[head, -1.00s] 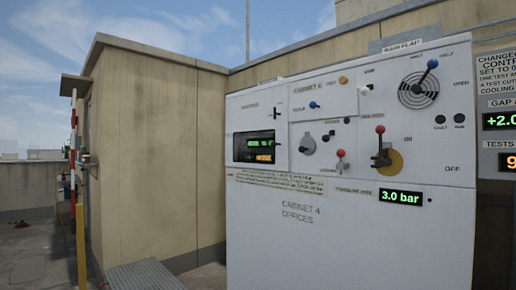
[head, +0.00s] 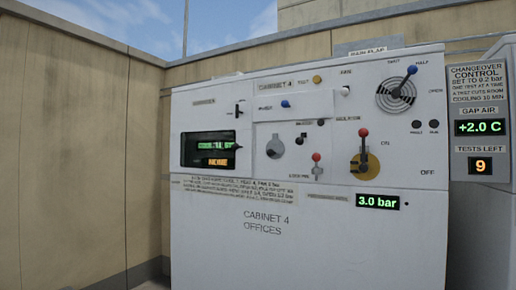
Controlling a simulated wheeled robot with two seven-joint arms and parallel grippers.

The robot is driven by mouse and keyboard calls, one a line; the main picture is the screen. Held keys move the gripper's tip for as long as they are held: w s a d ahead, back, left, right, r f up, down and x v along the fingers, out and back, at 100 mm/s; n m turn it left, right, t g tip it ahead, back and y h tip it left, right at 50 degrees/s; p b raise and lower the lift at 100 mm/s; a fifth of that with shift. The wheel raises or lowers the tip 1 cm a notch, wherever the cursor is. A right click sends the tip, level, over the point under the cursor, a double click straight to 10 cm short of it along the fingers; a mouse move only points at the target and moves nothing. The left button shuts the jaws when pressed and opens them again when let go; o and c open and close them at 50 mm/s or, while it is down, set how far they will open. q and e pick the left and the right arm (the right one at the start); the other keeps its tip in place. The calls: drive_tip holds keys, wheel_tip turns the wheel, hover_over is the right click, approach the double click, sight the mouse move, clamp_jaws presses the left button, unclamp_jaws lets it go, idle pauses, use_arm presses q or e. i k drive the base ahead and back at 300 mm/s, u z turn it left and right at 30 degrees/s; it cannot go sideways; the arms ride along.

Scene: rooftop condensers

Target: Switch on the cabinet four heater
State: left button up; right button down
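The white cabinet four (head: 245,255) fills the middle of the head view, marked "CABINET 4 OFFICES". Its panel holds a lit display (head: 211,149) with green and orange text and a grey round dial (head: 275,147). Small dark controls (head: 301,140) sit right of the dial; a label above them may read "HEATER", but it is too small to be sure. A red-knobbed lever (head: 364,148) stands upright on a yellow disc. A smaller red-knobbed lever (head: 317,163) is at its lower left. Neither gripper is in view.
A pressure display (head: 377,201) reads 3.0 bar. A blue-knobbed flap lever (head: 404,82) points to the upper right. The changeover control box (head: 481,143) at right shows +2.0 C and 9 tests left. A beige wall (head: 80,150) stands at left.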

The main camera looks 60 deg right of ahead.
sight(299, 141)
drive_tip(key=z, duration=0.15)
drive_tip(key=i, duration=0.8)
drive_tip(key=z, duration=1.1)
drive_tip(key=i, duration=0.55)
drive_tip(key=z, duration=0.6)
